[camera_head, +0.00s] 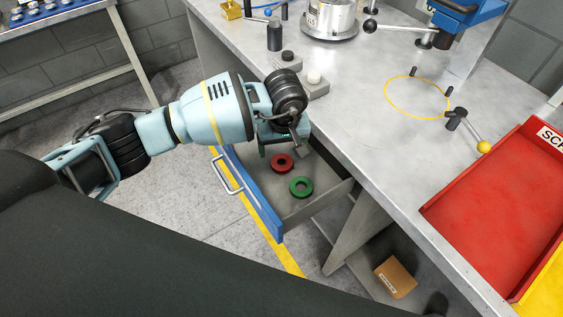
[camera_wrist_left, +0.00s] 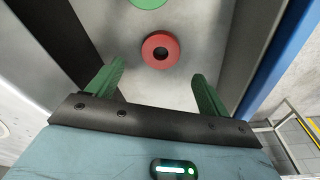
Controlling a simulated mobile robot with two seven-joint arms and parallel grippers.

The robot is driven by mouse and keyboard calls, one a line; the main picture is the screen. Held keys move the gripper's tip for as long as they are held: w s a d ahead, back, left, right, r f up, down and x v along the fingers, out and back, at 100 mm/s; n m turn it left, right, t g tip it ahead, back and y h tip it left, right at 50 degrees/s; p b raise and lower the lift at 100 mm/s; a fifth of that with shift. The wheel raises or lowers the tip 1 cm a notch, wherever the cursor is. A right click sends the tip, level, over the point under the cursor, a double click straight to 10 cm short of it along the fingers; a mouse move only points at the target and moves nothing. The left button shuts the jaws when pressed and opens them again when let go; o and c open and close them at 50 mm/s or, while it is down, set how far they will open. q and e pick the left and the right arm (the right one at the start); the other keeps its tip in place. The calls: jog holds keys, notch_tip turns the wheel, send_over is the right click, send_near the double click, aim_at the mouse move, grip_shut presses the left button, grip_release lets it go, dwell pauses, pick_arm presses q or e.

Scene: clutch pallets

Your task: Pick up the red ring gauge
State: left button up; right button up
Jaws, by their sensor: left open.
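The red ring gauge (camera_head: 276,164) lies flat on the floor of an open drawer (camera_head: 318,206) with a blue front. A green ring gauge (camera_head: 301,193) lies in the same drawer, nearer the viewer. My left gripper (camera_head: 283,150) is over the drawer, just beyond the red ring. In the left wrist view, the red ring (camera_wrist_left: 160,62) shows whole, beyond and between the two green fingers of the left gripper (camera_wrist_left: 158,85). The fingers are apart and nothing is between their tips. The green ring (camera_wrist_left: 148,3) is partly cut off at the top edge. My right gripper is not in view.
The drawer's blue front (camera_head: 252,196) and side walls surround the rings. The grey workbench (camera_head: 385,130) stands above and to the right, with grey blocks (camera_head: 314,83) near its edge. A red bin (camera_head: 505,205) is at the right. A cardboard box (camera_head: 395,277) lies below the bench.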

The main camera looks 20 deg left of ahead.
aim_at(282, 165)
pick_arm(q)
jog(key=shift+f, duration=2.7)
jog(key=shift+w, duration=0.1)
jog(key=c, duration=1.2)
jog(key=shift+r, duration=0.1)
notch_tip(282, 165, up, 10)
jog(key=s+a+r+m, duration=0.2)
jog(key=s, duration=0.3)
jog(key=s+a+r+m, duration=0.1)
jog(key=s+m, duration=0.1)
jog(key=s, duration=0.4)
jog(key=s+a+r+m+h, duration=0.1)
jog(key=s+a+r, duration=0.1)
jog(key=s, duration=0.4)
jog(key=shift+a+r+m, duration=0.35)
jog(key=shift+m, duration=0.05)
jog(key=shift+w, duration=0.1)
